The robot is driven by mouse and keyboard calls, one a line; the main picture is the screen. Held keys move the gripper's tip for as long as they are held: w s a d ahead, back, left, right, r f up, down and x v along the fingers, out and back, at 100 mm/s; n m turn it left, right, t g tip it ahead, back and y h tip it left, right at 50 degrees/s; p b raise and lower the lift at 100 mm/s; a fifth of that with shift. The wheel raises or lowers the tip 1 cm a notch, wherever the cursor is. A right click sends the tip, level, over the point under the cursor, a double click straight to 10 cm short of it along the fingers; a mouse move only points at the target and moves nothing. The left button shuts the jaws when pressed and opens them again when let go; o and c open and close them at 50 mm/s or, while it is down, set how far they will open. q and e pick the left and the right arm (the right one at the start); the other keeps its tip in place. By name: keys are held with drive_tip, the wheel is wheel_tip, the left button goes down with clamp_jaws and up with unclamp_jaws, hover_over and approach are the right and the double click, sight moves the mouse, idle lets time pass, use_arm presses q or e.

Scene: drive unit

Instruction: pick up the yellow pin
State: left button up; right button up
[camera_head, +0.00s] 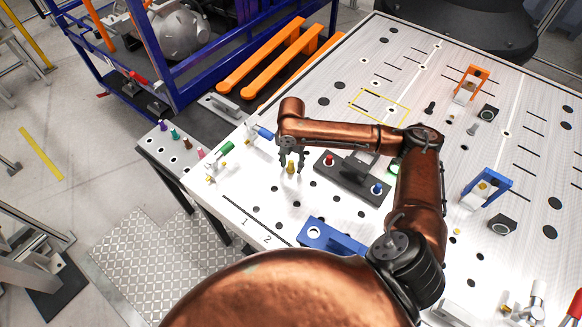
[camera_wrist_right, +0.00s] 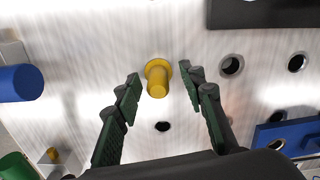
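The yellow pin (camera_head: 291,166) stands on the white perforated table top in the head view. In the right wrist view the yellow pin (camera_wrist_right: 157,79) has a round flange and a narrower shaft, and lies between and slightly beyond the fingertips. My right gripper (camera_head: 291,168) is open over the pin, one finger on each side. In the right wrist view clear gaps show between the pin and both fingers of the gripper (camera_wrist_right: 160,86). My left gripper is not in view.
A dark block (camera_head: 345,182) with red and blue buttons stands right of the gripper. A blue block (camera_head: 330,238) lies nearer me. Green (camera_head: 226,148) and blue-handled (camera_head: 264,133) parts are to the left. Several coloured pins stand on a grey side plate (camera_head: 160,150).

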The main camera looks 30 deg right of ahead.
drive_tip(key=shift+w+f, duration=0.1)
drive_tip(key=c, duration=0.8)
drive_tip(key=shift+c, duration=1)
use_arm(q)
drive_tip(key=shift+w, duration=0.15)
use_arm(e)
clamp_jaws()
